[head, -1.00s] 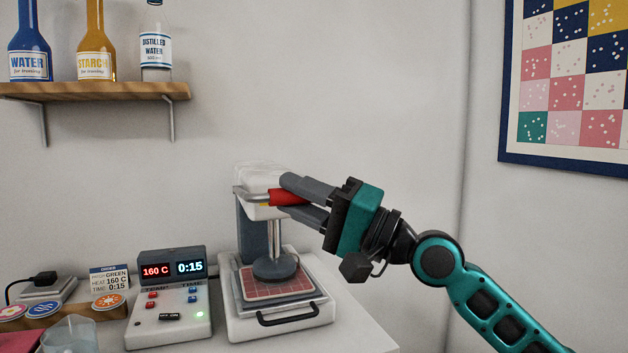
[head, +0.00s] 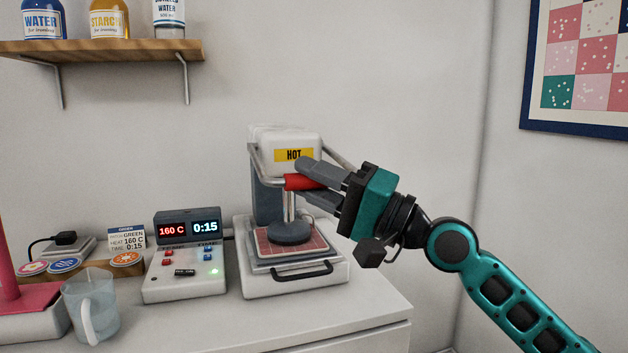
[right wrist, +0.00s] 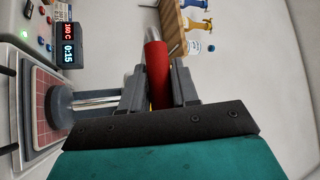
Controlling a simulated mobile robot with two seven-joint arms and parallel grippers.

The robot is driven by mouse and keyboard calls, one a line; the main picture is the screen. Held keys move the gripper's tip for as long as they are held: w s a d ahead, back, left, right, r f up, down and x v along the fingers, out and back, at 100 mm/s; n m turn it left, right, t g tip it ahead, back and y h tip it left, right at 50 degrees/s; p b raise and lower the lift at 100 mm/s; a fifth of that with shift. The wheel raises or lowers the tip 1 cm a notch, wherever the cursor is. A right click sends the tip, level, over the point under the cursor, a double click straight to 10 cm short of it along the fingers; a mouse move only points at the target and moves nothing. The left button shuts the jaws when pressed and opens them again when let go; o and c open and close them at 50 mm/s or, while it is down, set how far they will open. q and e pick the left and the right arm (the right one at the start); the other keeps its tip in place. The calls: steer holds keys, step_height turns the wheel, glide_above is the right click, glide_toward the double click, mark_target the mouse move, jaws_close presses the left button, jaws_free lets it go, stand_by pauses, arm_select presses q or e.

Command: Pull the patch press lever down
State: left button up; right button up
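The patch press (head: 259,197) stands on the counter, with a white head marked HOT (head: 294,155) and a grey lever frame ending in a red grip (head: 305,182). The grip is in front of the head, below the HOT label. My right gripper (head: 309,181) is shut on the red grip, one finger above and one below it. In the right wrist view the red grip (right wrist: 157,72) lies between both fingers. The round dark pad (head: 290,233) hangs over the red gridded plate (head: 262,243); I cannot tell whether they touch. My left gripper is out of view.
A control box (head: 186,272) left of the press reads 160 C and 0:15. An order card (head: 127,240), round patches and a clear jug (head: 91,305) stand further left. A shelf (head: 110,50) with bottles is above. The counter right of the press is clear.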

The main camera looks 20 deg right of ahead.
steer(key=o, duration=0.4)
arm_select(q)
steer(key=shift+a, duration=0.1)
arm_select(e)
steer(key=shift+s+d+f, duration=0.25)
steer(key=shift+d, duration=0.05)
arm_select(q)
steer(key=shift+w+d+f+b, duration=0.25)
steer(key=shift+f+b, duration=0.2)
steer(key=shift+b, duration=0.5)
arm_select(e)
steer(key=shift+v, duration=6)
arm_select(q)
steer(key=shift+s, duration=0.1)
